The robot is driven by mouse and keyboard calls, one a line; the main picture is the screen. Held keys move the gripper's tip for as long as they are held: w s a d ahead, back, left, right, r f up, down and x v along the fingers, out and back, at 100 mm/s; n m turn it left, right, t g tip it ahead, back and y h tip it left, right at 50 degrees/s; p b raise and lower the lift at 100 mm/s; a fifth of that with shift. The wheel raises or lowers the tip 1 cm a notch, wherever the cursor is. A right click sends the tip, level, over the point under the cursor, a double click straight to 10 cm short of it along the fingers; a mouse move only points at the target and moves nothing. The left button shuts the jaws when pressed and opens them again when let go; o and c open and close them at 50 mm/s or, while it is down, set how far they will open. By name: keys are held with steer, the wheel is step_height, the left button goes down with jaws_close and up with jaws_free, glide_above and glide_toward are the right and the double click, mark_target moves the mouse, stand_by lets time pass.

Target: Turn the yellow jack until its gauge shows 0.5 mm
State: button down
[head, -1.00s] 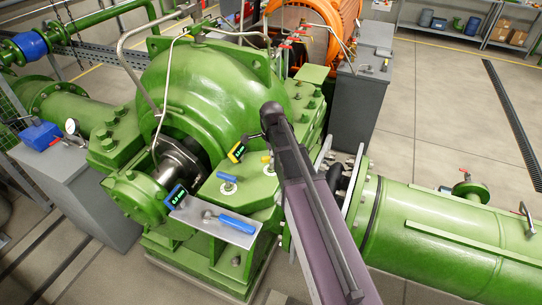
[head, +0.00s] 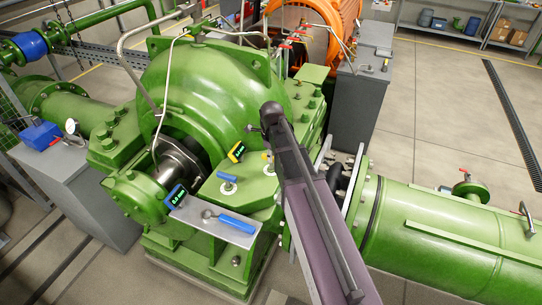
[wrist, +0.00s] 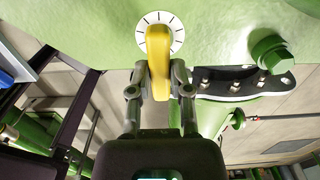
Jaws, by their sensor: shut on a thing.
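The yellow jack (wrist: 158,62) has a long yellow handle in front of a white dial with black tick marks, set in green metal. My gripper (wrist: 158,84) is shut on this handle, one finger on each side. In the head view only a bit of the yellow jack (head: 267,156) shows beside my arm, which hides most of it and my gripper. A yellow-framed gauge (head: 237,151) stands on the green casing left of it. Its display is too small to read.
A blue jack (head: 228,182) and a blue-framed gauge (head: 175,197) are nearby. The large green casing (head: 205,95) rises behind. In the wrist view a green bolt (wrist: 272,55) is right of the jack.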

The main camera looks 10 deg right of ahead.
steer(key=shift+w, duration=0.2)
steer(key=c, duration=0.6)
jaws_free()
steer(key=shift+a, duration=0.1)
steer(key=shift+o, duration=0.2)
steer(key=shift+s, duration=0.1)
